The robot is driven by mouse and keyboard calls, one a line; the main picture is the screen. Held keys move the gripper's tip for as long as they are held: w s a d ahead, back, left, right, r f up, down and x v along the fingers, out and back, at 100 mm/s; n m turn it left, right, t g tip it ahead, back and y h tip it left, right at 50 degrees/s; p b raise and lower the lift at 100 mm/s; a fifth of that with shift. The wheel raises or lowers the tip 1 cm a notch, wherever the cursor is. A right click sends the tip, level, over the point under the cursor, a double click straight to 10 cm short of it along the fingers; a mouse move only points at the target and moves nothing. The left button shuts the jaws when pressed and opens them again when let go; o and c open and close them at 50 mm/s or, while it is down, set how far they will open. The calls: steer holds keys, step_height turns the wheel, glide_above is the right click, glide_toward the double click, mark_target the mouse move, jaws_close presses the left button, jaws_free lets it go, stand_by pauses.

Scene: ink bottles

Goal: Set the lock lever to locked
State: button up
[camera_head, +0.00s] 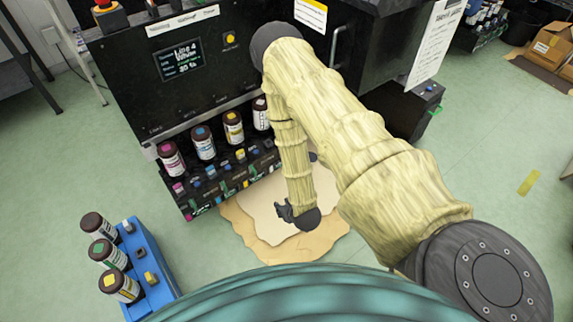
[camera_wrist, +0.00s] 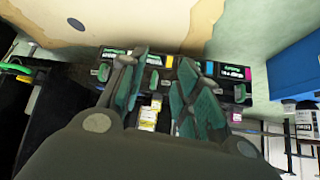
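Ink bottles stand in a row on the front of the black machine in the head view: magenta (camera_head: 171,158), blue (camera_head: 203,142), yellow (camera_head: 233,127) and a white-labelled one (camera_head: 261,113) partly behind my arm. Below them are small blocks or levers, including a blue one (camera_head: 211,172) and a yellow one (camera_head: 240,155). I cannot tell which is the lock lever or how it is set. My gripper (camera_head: 286,212) hangs low in front of the machine, over the beige floor patch.
A blue rack (camera_head: 157,266) at the lower left holds bottles with dark (camera_head: 97,226), green (camera_head: 108,253) and yellow (camera_head: 119,284) caps. A display (camera_head: 180,60) is on the machine's upper front. Cardboard boxes (camera_head: 552,45) lie far right.

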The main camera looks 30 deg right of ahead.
steer(key=w+d+f+t+h+b, duration=0.1)
steer(key=w+d+f+t+b, duration=0.45)
steer(key=w+d+b, duration=0.3)
steer(key=w+d+f+t+b, duration=0.4)
steer(key=w+d+f+b, duration=0.2)
steer(key=w+d+b, duration=0.3)
steer(key=w, duration=0.3)
steer(key=w+d+b, duration=0.1)
steer(key=w, duration=0.6)
steer(key=shift+w+d+r, duration=0.25)
steer(key=shift+w+d, duration=0.1)
steer(key=shift+d, duration=0.05)
jaws_close()
